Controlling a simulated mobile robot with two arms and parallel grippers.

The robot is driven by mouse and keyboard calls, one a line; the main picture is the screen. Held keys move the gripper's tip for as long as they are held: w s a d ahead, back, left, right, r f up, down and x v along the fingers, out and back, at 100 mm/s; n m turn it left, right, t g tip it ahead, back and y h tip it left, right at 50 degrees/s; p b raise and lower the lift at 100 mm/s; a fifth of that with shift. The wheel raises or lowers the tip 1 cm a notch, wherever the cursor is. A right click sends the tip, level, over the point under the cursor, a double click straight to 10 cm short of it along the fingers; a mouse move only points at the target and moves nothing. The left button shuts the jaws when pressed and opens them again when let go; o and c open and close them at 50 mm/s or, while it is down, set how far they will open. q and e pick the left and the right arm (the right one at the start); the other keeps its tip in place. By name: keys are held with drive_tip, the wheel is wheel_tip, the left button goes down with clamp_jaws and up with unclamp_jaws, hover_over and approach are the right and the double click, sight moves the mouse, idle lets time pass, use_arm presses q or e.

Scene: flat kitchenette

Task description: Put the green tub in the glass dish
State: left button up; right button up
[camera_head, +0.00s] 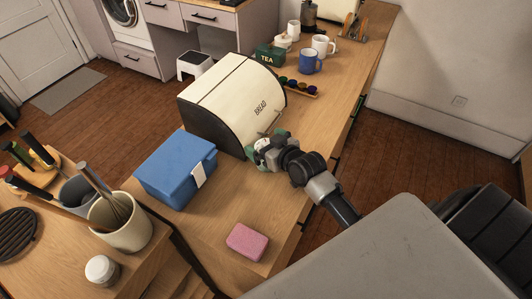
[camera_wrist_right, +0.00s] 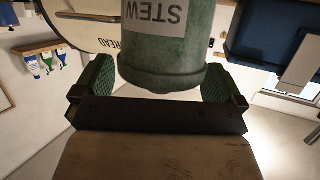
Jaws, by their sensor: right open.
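A green tub (camera_wrist_right: 163,60) with a white label reading STEW, upside down in the picture, shows large in the right wrist view. My right gripper (camera_wrist_right: 158,84) is open, with one green-padded finger on each side of the tub. I cannot tell whether either finger touches it. No glass dish is recognisable in either view. My left gripper is not in view.
The cream bread bin (camera_head: 232,95) stands just behind my right gripper, and the blue box (camera_head: 175,165) is to its left. A pink sponge (camera_head: 248,241) lies nearer the front. Mugs (camera_head: 310,62) and a tea tin (camera_head: 269,55) stand farther back. Counter between gripper and sponge is clear.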

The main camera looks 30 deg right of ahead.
drive_tip(key=shift+s, duration=0.1)
drive_tip(key=shift+c, duration=0.2)
drive_tip(key=shift+c, duration=1.2)
drive_tip(key=c, duration=1.3)
drive_tip(key=shift+o, duration=0.2)
drive_tip(key=shift+r, duration=0.1)
